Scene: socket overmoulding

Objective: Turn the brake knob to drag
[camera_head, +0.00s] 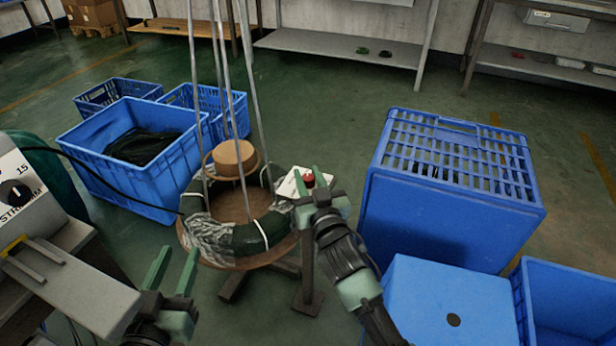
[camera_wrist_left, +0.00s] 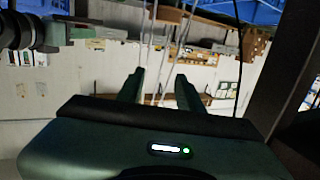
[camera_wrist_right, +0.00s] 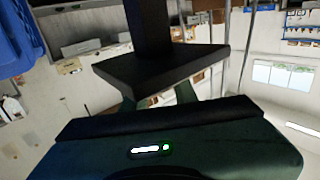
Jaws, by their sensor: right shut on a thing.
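The brake knob (camera_head: 309,180) is a small red knob on a white plate (camera_head: 288,186), on a dark post beside the round wooden reel stand. My right gripper (camera_head: 307,174) is shut on the knob, with a finger on each side. In the right wrist view the dark underside of the plate (camera_wrist_right: 160,68) and its post hide the knob. The knob's pointer and the plate's markings are too small to read. My left gripper (camera_head: 172,268) is open and empty at the lower left, apart from the reel stand. Its two fingers also show apart in the left wrist view (camera_wrist_left: 158,80).
A coil of dark cable (camera_head: 250,236) lies on the reel stand (camera_head: 272,254) among upright rods. Blue crates (camera_head: 160,180) stand at left and right. A machine panel with a black dial (camera_head: 14,194) is at the far left. Floor behind the stand is clear.

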